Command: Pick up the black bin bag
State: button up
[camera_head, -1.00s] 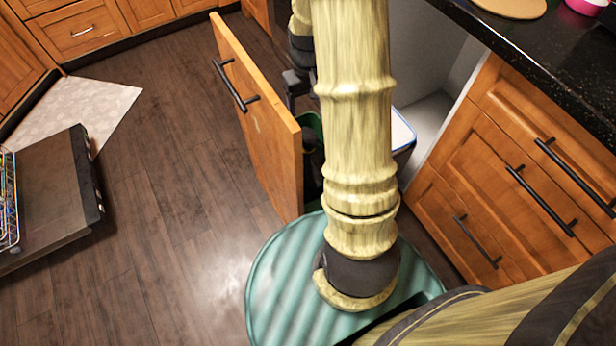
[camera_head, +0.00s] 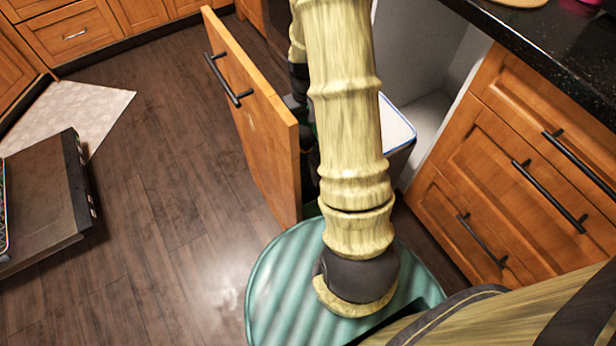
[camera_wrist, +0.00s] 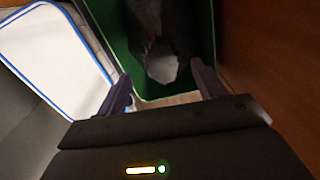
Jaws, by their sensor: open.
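A green bin (camera_wrist: 137,84) stands ahead of my gripper in the wrist view. Inside it is a dark, crumpled shape that looks like the black bin bag (camera_wrist: 178,42), with a paler grey patch at its lower part. The bag's edges are hard to make out in the shadow. My gripper (camera_wrist: 162,86) is open, with its two fingers apart at the bin's near side and nothing visible between them but the bin and bag beyond. In the head view my arm and the cabinet door hide most of the gripper and the bin.
A white bin with a blue rim (camera_wrist: 55,52) stands beside the green one; it also shows in the head view (camera_head: 397,125). An open wooden door (camera_head: 255,120) is close on the left, drawers (camera_head: 520,170) on the right. An open dishwasher door (camera_head: 45,205) lies further left.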

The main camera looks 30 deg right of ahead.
aim_at(304, 134)
jog(key=f, duration=0.3)
jog(key=shift+a+b, duration=0.35)
jog(key=shift+d, duration=0.1)
jog(key=shift+f, duration=0.1)
jog(key=f+b, duration=0.1)
jog(key=f, duration=0.2)
jog(key=f+b, duration=0.1)
jog(key=f, duration=0.1)
jog(key=shift+w+d+b, duration=0.15)
jog(key=shift+w+b, duration=0.15)
jog(key=shift+w, duration=0.05)
jog(key=shift+d, duration=0.1)
